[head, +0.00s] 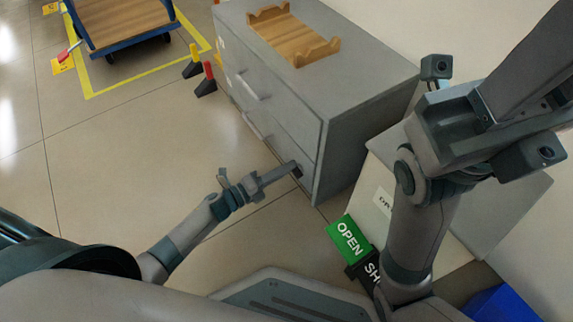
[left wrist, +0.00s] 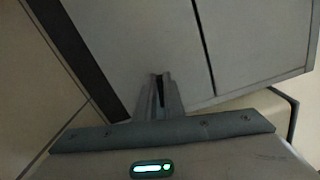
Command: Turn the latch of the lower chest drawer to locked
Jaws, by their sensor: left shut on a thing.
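The grey chest (head: 370,105) stands in the middle of the head view, its drawer front facing down-left. The lower drawer has a pale handle (head: 255,127). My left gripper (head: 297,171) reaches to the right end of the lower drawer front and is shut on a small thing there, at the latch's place. The latch is mostly hidden by the fingers, so its turn cannot be read. In the left wrist view the fingers (left wrist: 159,85) stand close together against the grey front, with a dark strip between them. My right gripper (head: 530,157) is folded at the right; its jaws are unclear.
A wooden rack (head: 290,38) lies on the chest top. A pale cabinet (head: 385,190) stands right of the chest, with a green OPEN sign (head: 348,238) and a blue bin (head: 505,303) nearby. Red and yellow posts (head: 209,75) and a blue trolley (head: 125,40) stand left. The floor between is clear.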

